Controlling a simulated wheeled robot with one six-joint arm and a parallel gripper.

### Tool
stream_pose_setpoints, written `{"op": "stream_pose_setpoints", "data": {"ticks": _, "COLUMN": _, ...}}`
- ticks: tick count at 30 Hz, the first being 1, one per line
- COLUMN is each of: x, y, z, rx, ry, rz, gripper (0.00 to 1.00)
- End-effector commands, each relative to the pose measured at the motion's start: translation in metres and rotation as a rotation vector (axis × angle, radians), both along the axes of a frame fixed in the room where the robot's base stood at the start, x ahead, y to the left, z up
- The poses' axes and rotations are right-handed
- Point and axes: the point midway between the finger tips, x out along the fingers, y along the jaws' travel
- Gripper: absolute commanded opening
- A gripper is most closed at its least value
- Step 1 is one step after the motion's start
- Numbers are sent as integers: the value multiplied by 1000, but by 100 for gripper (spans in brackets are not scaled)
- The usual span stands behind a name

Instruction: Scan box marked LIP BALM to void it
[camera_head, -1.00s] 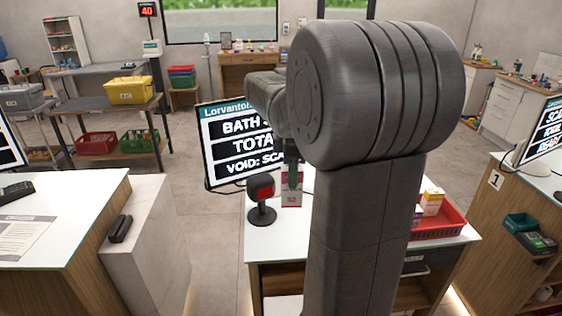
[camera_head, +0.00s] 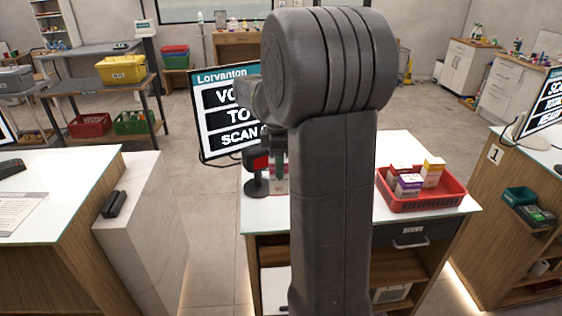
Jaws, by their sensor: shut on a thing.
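My gripper (camera_head: 279,167) is shut on a small white and pinkish-red box (camera_head: 281,185), held upright by its top. My arm hides much of the gripper, and the box's print is too small to read. The black scanner (camera_head: 257,185) with a red window stands on the white counter, just left of the box and close to it. I cannot tell whether they touch. The screen (camera_head: 210,128) behind reads "Lorvanton", then "VO", "TO" and "SCAN", with the rest of each line hidden by my arm.
A red basket (camera_head: 425,204) with several small boxes stands at the right of the white counter (camera_head: 400,148). A marble-sided counter (camera_head: 140,215) with a black device (camera_head: 115,204) is on the left. Another counter with a screen (camera_head: 543,108) is on the right. Floor is clear between counters.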

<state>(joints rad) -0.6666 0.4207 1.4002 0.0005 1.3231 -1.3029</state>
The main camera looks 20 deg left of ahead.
Motion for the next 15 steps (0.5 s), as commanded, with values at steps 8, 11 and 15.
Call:
{"op": "stream_pose_setpoints", "data": {"ticks": 8, "x": -3, "y": -4, "z": 42, "rx": 1, "ry": -2, "rz": -1, "gripper": 7}}
{"op": "stream_pose_setpoints", "data": {"ticks": 11, "x": -4, "y": -6, "z": 57, "rx": 2, "ry": -2, "rz": -1, "gripper": 7}}
{"op": "stream_pose_setpoints", "data": {"ticks": 15, "x": -6, "y": -8, "z": 73, "rx": 3, "ry": -4, "rz": -1, "gripper": 7}}
